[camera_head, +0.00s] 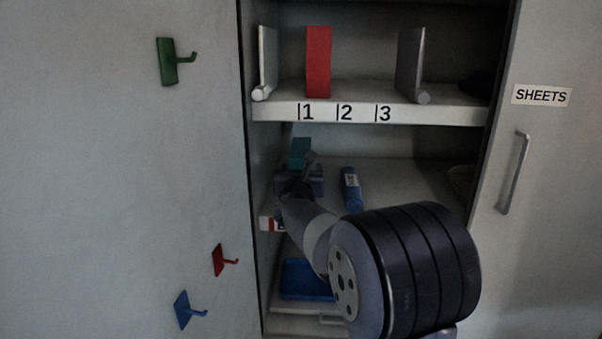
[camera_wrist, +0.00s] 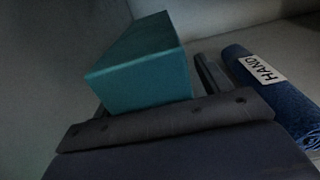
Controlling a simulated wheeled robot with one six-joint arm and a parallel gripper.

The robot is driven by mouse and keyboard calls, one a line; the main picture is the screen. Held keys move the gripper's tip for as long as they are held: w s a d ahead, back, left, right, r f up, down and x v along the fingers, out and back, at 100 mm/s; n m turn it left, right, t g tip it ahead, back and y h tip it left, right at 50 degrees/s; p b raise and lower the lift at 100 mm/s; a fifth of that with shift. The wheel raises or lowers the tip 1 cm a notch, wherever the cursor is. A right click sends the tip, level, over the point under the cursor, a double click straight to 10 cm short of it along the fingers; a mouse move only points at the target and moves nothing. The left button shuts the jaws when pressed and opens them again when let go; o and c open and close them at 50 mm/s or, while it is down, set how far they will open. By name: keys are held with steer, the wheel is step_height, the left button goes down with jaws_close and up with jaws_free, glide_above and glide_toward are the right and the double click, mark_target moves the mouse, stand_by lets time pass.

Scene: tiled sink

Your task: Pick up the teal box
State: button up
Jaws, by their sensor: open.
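The teal box (camera_head: 300,151) stands on the middle shelf at the left, near the cabinet's left wall. Its lower part is hidden behind my gripper (camera_head: 299,176) in the head view. In the wrist view the teal box (camera_wrist: 142,68) is large and close, right in front of my gripper. One dark finger (camera_wrist: 211,76) shows just to the right of the box, and a piece of the other shows at its lower left. My gripper is open, with the box at or between the fingers. I cannot tell whether they touch it.
A rolled blue towel (camera_head: 351,189) labelled HAND lies to the right of my gripper; it also shows in the wrist view (camera_wrist: 270,90). A red box (camera_head: 318,62) stands on the upper shelf (camera_head: 440,114). A blue tray (camera_head: 305,280) sits below. Hooks are on the left panel.

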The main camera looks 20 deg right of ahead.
steer(key=c, duration=1.2)
steer(key=shift+c, duration=0.5)
steer(key=shift+d+r, duration=0.1)
steer(key=shift+r, duration=0.05)
